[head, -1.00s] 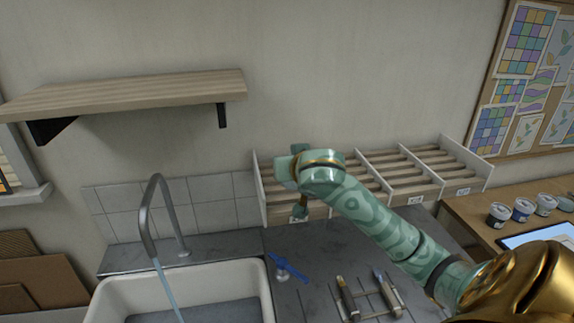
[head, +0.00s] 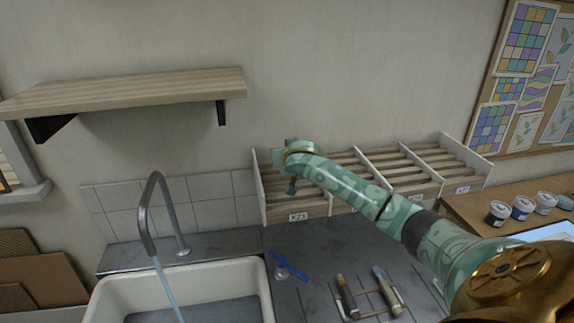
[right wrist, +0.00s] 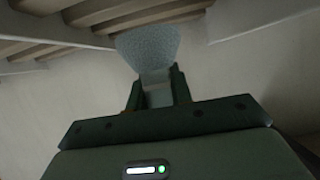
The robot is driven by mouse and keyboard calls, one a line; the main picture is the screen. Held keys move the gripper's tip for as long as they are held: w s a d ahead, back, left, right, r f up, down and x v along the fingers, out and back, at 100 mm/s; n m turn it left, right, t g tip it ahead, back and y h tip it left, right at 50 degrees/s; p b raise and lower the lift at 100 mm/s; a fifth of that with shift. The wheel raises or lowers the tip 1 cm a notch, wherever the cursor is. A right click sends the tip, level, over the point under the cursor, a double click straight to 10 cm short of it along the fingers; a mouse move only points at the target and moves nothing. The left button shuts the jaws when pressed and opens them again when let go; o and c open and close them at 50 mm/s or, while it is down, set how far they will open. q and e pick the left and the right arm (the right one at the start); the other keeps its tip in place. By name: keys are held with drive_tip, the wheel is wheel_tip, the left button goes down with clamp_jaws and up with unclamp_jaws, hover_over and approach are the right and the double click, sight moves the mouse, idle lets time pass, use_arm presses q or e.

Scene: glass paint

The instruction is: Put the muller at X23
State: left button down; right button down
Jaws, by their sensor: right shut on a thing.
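The muller (right wrist: 147,48) has a pale, frosted, flared end and a narrower neck. My right gripper (right wrist: 157,90) is shut on that neck, with the flared end beyond the fingertips. In the head view my right gripper (head: 291,187) hangs over the leftmost bay of the slatted rack, above and behind the label X23 (head: 298,216); the muller cannot be made out there. In the right wrist view, rack slats (right wrist: 60,18) show beside the muller; I cannot tell if they touch. My left gripper is not in view.
White dividers split the wooden rack (head: 430,160) into bays; my arm crosses several. In front lie a grey counter (head: 330,245), a blue-handled tool (head: 287,266) and tools on a small stand (head: 365,297). A sink (head: 110,291) with running tap is left; a shelf (head: 130,92) hangs above.

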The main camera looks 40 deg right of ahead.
drive_tip(key=shift+w+f, duration=0.15)
drive_tip(key=shift+f, duration=1.55)
drive_tip(key=shift+f, duration=0.1)
drive_tip(key=c, duration=1.3)
unclamp_jaws()
drive_tip(key=shift+o, duration=0.2)
drive_tip(key=p+v, duration=0.1)
drive_tip(key=v, duration=1.1)
